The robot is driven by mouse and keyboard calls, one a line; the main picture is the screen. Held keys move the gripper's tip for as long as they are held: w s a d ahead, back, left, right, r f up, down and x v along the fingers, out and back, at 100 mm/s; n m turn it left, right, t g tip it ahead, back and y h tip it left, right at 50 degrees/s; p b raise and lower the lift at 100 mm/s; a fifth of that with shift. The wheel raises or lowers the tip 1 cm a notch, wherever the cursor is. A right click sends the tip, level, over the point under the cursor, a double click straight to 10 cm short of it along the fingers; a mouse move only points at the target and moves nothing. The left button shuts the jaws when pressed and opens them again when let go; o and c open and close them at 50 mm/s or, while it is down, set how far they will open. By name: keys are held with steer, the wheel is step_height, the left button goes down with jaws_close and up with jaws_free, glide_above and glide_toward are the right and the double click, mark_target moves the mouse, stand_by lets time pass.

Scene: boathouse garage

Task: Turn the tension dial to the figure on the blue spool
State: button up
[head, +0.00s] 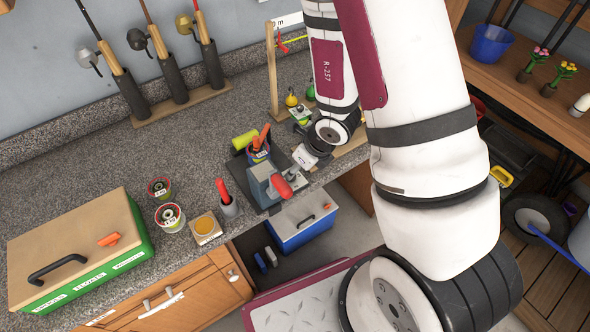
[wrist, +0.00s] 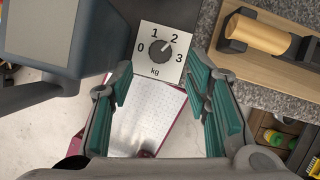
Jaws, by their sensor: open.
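In the head view my gripper (head: 306,158) is beside the grey winder (head: 262,185).
A green box (head: 95,268) is at the front left. A wooden block with a cylinder (wrist: 255,35) lies right of the dial.

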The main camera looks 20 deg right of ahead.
steer(key=shift+v, duration=0.95)
